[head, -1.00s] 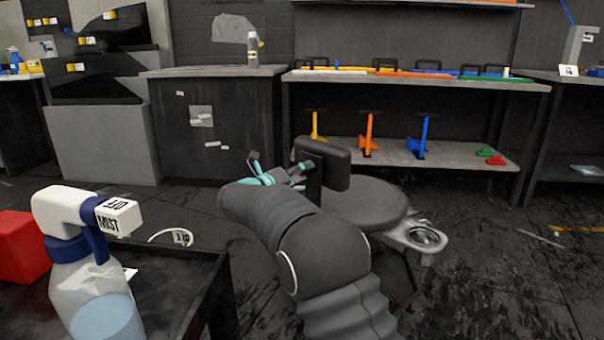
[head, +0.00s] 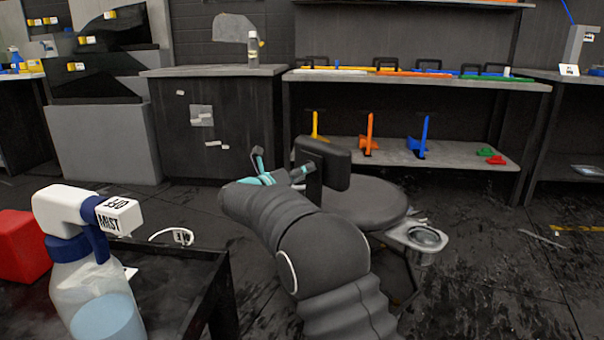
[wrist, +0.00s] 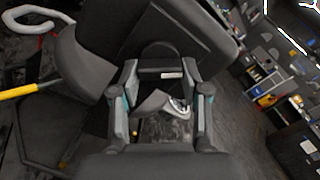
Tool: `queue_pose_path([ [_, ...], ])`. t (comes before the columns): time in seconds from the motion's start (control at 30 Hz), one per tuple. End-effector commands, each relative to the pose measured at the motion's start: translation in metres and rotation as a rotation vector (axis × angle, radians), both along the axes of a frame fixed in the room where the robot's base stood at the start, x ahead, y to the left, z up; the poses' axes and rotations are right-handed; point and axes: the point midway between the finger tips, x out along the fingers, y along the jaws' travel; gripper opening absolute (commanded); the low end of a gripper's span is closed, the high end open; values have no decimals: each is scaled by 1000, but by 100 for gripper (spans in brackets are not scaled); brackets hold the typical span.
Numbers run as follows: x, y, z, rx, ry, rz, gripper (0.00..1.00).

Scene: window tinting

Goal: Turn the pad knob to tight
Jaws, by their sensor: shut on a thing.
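The stool (head: 365,203) stands in front of me with a dark upright back pad (head: 325,162). In the wrist view the pad (wrist: 180,25) fills the upper middle. A dark rounded piece, which looks like the pad knob (wrist: 158,52), sits below it with a small pale label. My gripper (wrist: 160,72) has one finger on each side of this dark piece and is shut on it. In the head view my gripper (head: 281,168) is at the left of the pad, partly behind my arm. The knob is hidden there, and its setting cannot be read.
A cup-like metal holder (head: 423,238) is on the stool's right side. A dark cart (head: 215,295) with a spray bottle (head: 92,285) and a red block (head: 20,248) stands at the near left. A tool bench (head: 420,82) is behind. The floor at right is mostly clear.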

Motion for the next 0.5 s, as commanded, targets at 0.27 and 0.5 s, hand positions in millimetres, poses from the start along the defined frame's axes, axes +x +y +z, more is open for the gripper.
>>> queue_pose_path([
  [0.27, 0, 0, 0, 1, -1, 0, 71],
  [0.5, -1, 1, 0, 0, 0, 1, 71],
])
